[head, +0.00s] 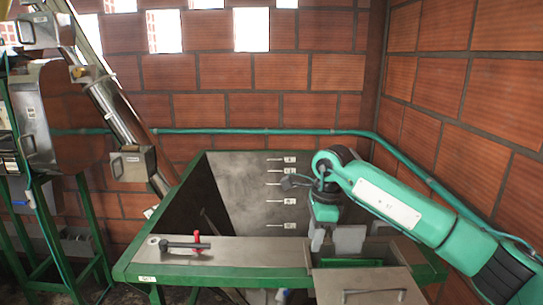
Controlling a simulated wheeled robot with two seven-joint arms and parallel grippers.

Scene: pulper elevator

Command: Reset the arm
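My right arm (400,203), teal with a white panel, comes in from the right edge and bends down at its wrist. My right gripper (331,240) points down over the right part of the green-framed hopper. Its two pale fingers stand apart with a gap between them, and I see nothing held there. My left arm and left gripper are not in view.
The open metal hopper (256,192) has small labelled tabs on its back wall. A metal ledge (240,252) with a black-and-red handle (188,245) runs along its front. A grey box (370,287) with a handle stands front right. A slanted metal tube (118,112) and machine stand left.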

